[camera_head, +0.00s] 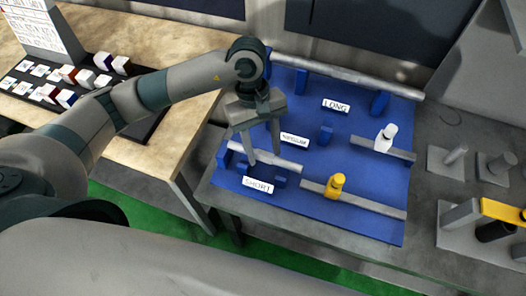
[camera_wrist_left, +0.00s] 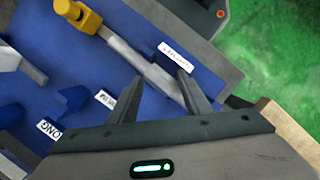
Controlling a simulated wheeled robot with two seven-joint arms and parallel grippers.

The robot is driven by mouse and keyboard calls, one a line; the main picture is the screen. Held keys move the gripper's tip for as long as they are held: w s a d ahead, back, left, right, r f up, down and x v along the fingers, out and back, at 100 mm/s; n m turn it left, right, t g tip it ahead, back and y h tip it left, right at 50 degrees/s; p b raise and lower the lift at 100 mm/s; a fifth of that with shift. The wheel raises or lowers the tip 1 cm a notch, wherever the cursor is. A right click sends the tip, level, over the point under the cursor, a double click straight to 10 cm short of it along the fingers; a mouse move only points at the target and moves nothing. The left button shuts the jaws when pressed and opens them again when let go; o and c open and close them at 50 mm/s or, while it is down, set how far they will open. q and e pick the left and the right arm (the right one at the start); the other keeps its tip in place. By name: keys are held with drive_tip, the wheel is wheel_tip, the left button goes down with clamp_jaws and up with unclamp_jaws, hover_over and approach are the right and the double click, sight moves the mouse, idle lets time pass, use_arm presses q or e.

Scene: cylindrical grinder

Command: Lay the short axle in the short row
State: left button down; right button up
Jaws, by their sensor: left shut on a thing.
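My left gripper (camera_head: 264,158) points down over the blue rack board (camera_head: 375,195) and is shut on a short grey axle (camera_head: 291,164). The axle also shows between the fingers in the left wrist view (camera_wrist_left: 160,77). The axle lies roughly level above or at the short row, behind the SHORT label (camera_head: 258,185). Small blue supports (camera_head: 280,182) of that row show beside the label. I cannot tell whether the axle touches them. My right gripper is not in view.
A long grey shaft (camera_head: 350,80) lies along the board's back by the LONG label (camera_head: 336,105). A yellow piece (camera_head: 337,184) and a white piece (camera_head: 385,138) stand on grey bars at the right. Grey fixtures (camera_head: 495,165) stand farther right; a wooden table (camera_head: 185,125) is at left.

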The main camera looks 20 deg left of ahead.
sight(263, 157)
use_arm(q)
drive_tip(key=shift+f+p, duration=0.65)
drive_tip(key=shift+f, duration=0.75)
drive_tip(key=shift+f+b, duration=0.65)
drive_tip(key=shift+b, duration=0.45)
drive_tip(key=c, duration=0.9)
unclamp_jaws()
drive_tip(key=shift+c, duration=0.2)
